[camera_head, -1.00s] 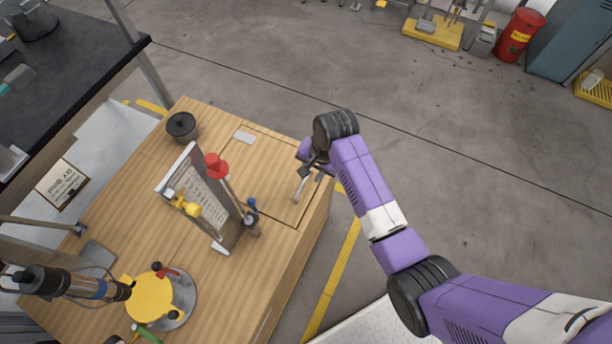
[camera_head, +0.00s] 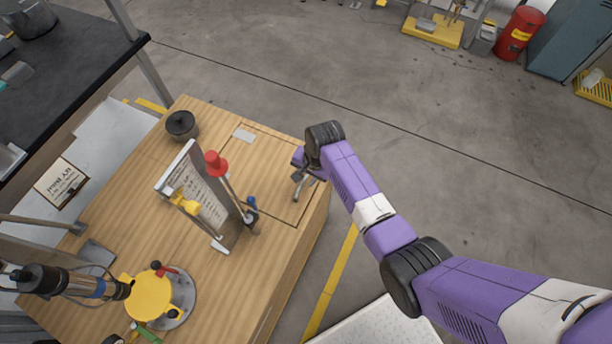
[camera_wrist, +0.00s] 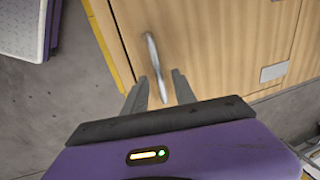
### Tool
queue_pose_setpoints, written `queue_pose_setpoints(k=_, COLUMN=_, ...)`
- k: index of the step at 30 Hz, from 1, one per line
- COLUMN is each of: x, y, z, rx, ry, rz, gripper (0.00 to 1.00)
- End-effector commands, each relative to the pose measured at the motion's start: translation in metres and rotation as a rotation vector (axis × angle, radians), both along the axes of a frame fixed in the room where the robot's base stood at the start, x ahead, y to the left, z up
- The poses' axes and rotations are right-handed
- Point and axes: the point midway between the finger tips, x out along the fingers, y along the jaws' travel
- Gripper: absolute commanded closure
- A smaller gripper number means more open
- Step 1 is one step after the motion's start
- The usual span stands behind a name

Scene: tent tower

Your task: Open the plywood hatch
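The plywood hatch (camera_head: 268,163) is a flat panel that looks flush in the light wood bench top, bounded by thin dark seams. It fills much of the wrist view (camera_wrist: 220,35). A slim metal handle (camera_wrist: 154,60) stands near one edge of the hatch. My gripper (camera_wrist: 160,76) is open, with one dark finger on each side of the handle's near end. I cannot tell whether either finger touches it. In the head view my gripper (camera_head: 302,180) is over the hatch's right side and partly hides the handle.
A grey metal plate (camera_head: 243,135) lies at the hatch's far-left edge. A board on a stand (camera_head: 203,195), a red-topped post (camera_head: 215,163) and a blue-knobbed piece (camera_head: 251,203) stand just left of the hatch. A dark pot (camera_head: 181,125) is farther back. Open floor lies right.

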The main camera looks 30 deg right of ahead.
Motion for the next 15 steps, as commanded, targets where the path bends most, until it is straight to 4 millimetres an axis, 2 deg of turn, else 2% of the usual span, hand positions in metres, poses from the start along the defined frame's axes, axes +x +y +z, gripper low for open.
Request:
queue_pose_setpoints(k=2, x=-0.0002, y=0.0000, z=0.0001, rx=0.000, ry=0.000, rz=0.000, gripper=0.68)
queue_pose_setpoints(k=7, x=-0.0002, y=0.0000, z=0.0001, rx=0.000, ry=0.000, rz=0.000, gripper=1.00)
queue_pose_setpoints(k=15, x=-0.0003, y=-0.0001, z=0.0001, rx=0.000, ry=0.000, rz=0.000, gripper=1.00)
